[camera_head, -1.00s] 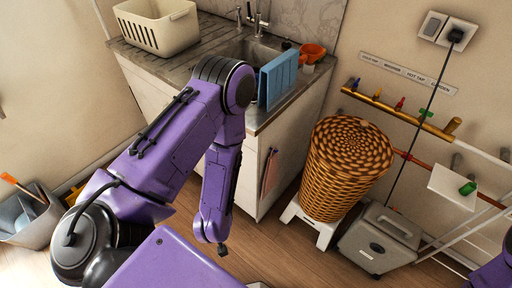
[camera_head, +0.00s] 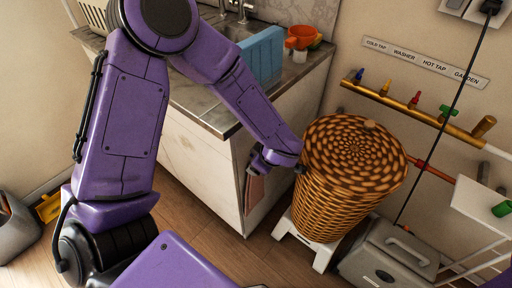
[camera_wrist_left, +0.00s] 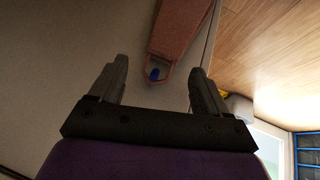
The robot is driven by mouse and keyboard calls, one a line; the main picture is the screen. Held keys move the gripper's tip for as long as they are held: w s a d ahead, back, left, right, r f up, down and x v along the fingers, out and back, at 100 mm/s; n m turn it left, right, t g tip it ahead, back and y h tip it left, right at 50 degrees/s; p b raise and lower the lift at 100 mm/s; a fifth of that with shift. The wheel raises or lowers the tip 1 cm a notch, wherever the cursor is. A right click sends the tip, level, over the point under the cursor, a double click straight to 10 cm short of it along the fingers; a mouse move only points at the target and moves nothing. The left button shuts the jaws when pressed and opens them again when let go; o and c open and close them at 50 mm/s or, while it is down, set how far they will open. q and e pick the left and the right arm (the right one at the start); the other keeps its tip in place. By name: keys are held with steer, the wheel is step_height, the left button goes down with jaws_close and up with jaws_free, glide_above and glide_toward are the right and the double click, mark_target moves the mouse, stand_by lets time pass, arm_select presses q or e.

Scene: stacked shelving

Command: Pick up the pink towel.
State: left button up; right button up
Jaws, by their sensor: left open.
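The pink towel (camera_wrist_left: 180,28) hangs by its loop from a small blue hook (camera_wrist_left: 155,74) on the cabinet's side panel, shown in the left wrist view. In the head view a strip of the towel (camera_head: 255,190) shows below my left gripper (camera_head: 273,163), which hides the rest. In the wrist view my left gripper (camera_wrist_left: 158,70) is open and empty, with the hook and loop appearing between its fingertips. The towel's body extends away beyond the fingers. I cannot tell the exact gap to the panel. My right gripper is not in view.
The wicker basket (camera_head: 340,195) stands on a white stool (camera_head: 303,245) close to the right of my left gripper. A grey case (camera_head: 390,258) stands right of the basket.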

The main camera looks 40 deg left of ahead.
arm_select(q)
steer(key=x, duration=0.3)
steer(key=shift+f, duration=0.3)
steer(key=c, duration=1.4)
steer(key=shift+r, duration=0.15)
